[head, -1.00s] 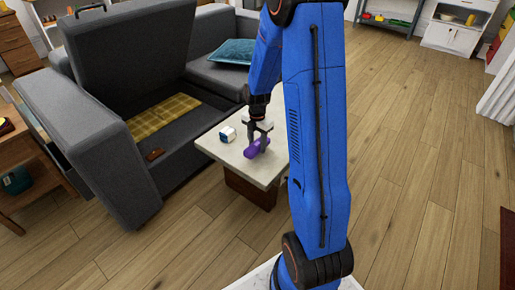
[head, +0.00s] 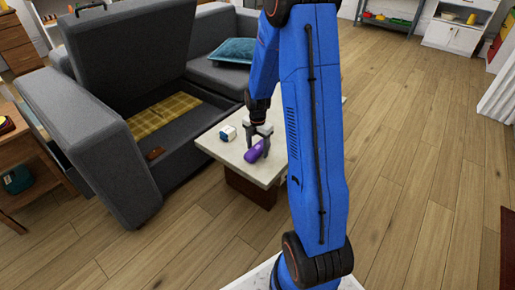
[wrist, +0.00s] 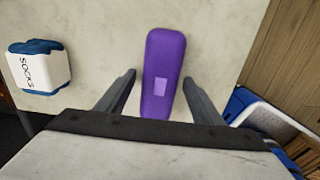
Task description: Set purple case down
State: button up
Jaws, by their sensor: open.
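The purple case (head: 253,153) lies flat on the pale top of the low table (head: 231,160). In the wrist view the purple case (wrist: 163,70) is a long rounded box with a lighter square patch, and its near end lies between my fingers without contact on either side. My gripper (head: 259,141) is just above the tabletop at the case. In the wrist view my gripper (wrist: 158,92) is open, with a gap on both sides of the case.
A white and blue socks pack (head: 228,133) stands on the table left of the case. A grey sofa (head: 105,150) with its seat lid raised stands left of the table, with a yellow checked cloth (head: 165,116) inside. Wooden floor is clear at right.

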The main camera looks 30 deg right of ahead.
aim_at(257, 147)
notch_tip(257, 147, up, 12)
jog(key=s+a+r+m+t, duration=0.2)
jog(key=s+a+r+m, duration=0.8)
jog(key=s+r, duration=0.35)
jog(key=s+a+r+m+t, duration=0.1)
jog(key=s+a+r+m, duration=0.1)
jog(key=s+m, duration=0.4)
jog(key=s+a+r+m+t, duration=0.1)
jog(key=s+a+r+m, duration=0.1)
jog(key=s+m, duration=0.4)
jog(key=s+a, duration=0.1)
jog(key=s, duration=0.3)
jog(key=shift+s+a+r+t, duration=0.15)
jog(key=shift+s+a+t, duration=0.15)
jog(key=shift+t, duration=0.1)
jog(key=shift+c, duration=0.2)
